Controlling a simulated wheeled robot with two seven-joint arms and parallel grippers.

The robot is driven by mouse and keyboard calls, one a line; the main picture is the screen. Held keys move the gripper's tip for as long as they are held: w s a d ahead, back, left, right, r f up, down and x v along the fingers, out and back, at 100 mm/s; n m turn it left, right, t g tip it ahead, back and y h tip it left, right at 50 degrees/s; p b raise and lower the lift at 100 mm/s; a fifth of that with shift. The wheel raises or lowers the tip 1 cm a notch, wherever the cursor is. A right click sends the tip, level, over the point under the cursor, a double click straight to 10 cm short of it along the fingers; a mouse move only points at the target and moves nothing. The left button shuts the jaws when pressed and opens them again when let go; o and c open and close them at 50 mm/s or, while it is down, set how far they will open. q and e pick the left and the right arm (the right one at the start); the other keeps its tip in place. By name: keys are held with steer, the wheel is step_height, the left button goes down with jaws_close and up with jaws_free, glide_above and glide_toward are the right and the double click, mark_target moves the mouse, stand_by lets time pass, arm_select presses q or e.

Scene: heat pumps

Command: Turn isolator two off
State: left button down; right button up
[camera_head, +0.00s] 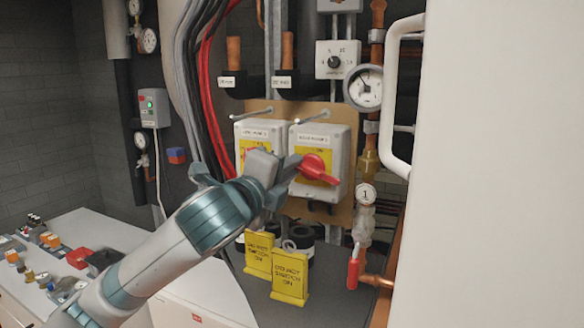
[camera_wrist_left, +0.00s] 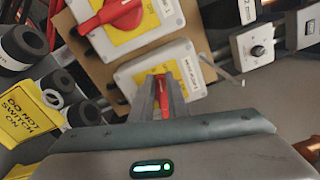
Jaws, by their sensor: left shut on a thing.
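Two pale isolator boxes with yellow plates hang side by side on a tan board. The left isolator (camera_head: 241,135) is partly hidden behind my gripper, and its red handle shows at the top of the left wrist view (camera_wrist_left: 115,15). The right isolator (camera_head: 338,150) has a red rotary handle (camera_head: 318,169), slanting down to the right. My left gripper (camera_head: 293,166) reaches across to this right handle and is shut on it. In the left wrist view the red handle (camera_wrist_left: 163,98) shows between the fingers. The box labels are too small to read surely. My right gripper is out of view.
A pressure gauge (camera_head: 363,88), copper pipe and large white panel (camera_head: 500,160) with a handle bound the right side. A cluttered bench (camera_head: 120,232) stands at left.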

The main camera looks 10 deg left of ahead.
arm_select(q)
steer(key=shift+f+n, duration=0.2)
steer(key=shift+n, duration=0.6)
steer(key=shift+f+n, duration=0.15)
steer(key=shift+n, duration=0.65)
steer(key=c, duration=1.7)
jaws_free()
steer(key=shift+a, duration=0.1)
